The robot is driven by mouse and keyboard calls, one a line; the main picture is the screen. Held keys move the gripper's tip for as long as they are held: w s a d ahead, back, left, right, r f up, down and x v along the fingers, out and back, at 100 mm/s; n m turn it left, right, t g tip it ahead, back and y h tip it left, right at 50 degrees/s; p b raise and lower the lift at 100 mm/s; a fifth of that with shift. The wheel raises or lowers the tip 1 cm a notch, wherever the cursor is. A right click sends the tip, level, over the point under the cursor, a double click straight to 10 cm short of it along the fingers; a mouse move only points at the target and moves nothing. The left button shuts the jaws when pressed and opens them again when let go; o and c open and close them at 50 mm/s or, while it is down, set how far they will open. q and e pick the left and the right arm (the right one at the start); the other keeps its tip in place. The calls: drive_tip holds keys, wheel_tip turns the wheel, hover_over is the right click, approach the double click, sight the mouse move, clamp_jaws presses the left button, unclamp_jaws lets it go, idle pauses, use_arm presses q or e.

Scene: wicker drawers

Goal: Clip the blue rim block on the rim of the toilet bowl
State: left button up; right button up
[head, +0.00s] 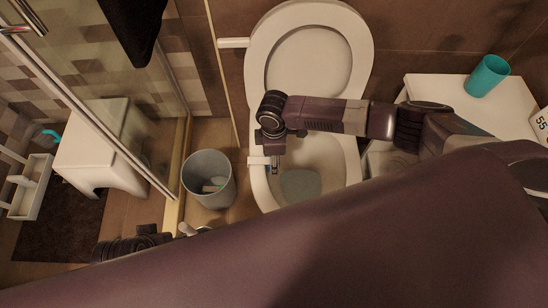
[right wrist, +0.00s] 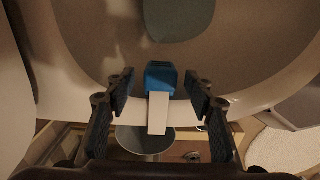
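The toilet bowl (head: 337,190) stands in the middle of the head view with its lid up. The blue rim block (right wrist: 160,77) is at the bowl's rim in the right wrist view, its blue part on the inner side. Its white clip (right wrist: 158,113) lies across the rim and also shows in the head view (head: 257,160). My right gripper (right wrist: 161,92) is open, with one finger on each side of the block and a visible gap at both. In the head view my right gripper (head: 274,167) points down over the rim's left side.
A grey bin (head: 208,178) stands on the floor left of the bowl. A glass shower screen is farther left, with a white stool (head: 95,145) behind it. A white cabinet (head: 440,88) with a teal cup (head: 487,75) is at the right.

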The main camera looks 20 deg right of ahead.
wheel_tip(320, 180, up, 12)
idle(0.6)
idle(0.5)
